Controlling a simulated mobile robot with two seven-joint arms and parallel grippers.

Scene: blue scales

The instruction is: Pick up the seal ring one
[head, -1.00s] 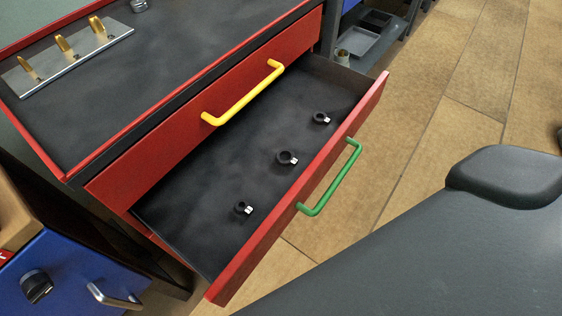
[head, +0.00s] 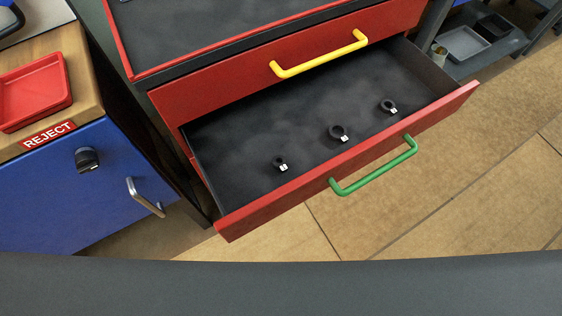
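Three small black rings with white tags lie apart in the open lower drawer (head: 250,135) of the red cabinet. One ring (head: 280,163) is at the left, one ring (head: 339,133) is in the middle and one ring (head: 388,106) is at the right. The tag markings are too small to read, so I cannot tell which is seal ring one. Neither of my grippers is in view.
The drawer front has a green handle (head: 375,168); the shut drawer above has a yellow handle (head: 320,55). A blue cabinet (head: 45,190) with a red tray (head: 34,92) and a REJECT label stands left. Grey trays (head: 462,43) sit at the upper right. Floor shows in front.

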